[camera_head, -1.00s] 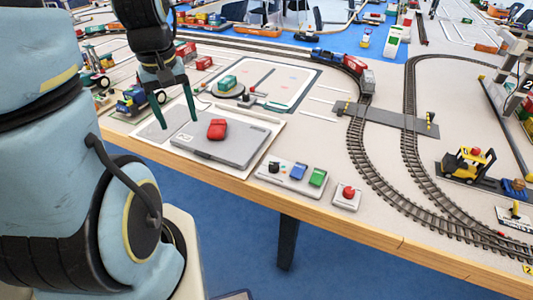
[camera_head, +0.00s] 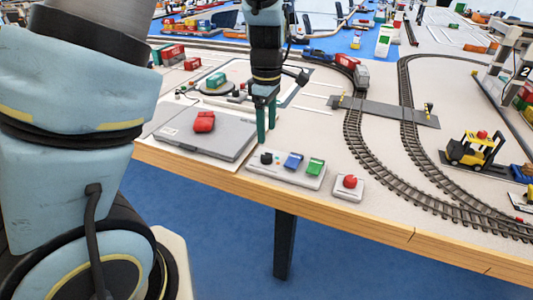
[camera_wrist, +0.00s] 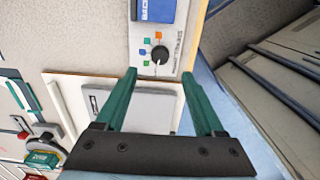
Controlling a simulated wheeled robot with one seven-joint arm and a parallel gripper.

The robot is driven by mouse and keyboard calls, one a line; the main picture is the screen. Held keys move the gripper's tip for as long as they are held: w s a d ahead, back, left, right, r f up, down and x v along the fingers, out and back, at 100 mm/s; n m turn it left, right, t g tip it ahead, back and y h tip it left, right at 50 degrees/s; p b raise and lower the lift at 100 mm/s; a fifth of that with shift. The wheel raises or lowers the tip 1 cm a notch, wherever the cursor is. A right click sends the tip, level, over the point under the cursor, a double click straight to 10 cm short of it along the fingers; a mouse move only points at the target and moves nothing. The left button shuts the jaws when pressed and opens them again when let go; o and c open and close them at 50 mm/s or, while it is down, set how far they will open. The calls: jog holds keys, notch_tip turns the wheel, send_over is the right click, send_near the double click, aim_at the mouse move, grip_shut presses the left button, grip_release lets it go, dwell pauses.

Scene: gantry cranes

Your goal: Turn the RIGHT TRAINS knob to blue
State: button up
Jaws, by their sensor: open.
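A black knob (camera_head: 266,157) sits at the left end of a pale control box (camera_head: 287,169) near the table's front edge. The panel's lettering is too small to read. My gripper (camera_head: 267,136) is open and empty, pointing down just above and behind the knob. In the wrist view my gripper (camera_wrist: 159,74) has its green fingers spread, with the knob slightly beyond the tips, between their lines.
A blue button (camera_head: 293,160) and a green button (camera_head: 315,167) share the box. A separate box with a red button (camera_head: 350,181) stands to the right. A grey laptop-like slab (camera_head: 190,138) with a red object (camera_head: 204,122) lies left. Train tracks (camera_head: 356,145) run behind.

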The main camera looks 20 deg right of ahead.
aim_at(267, 155)
notch_tip(267, 155, down, 8)
jog(key=shift+f, duration=0.2)
grip_shut()
dwell(0.7)
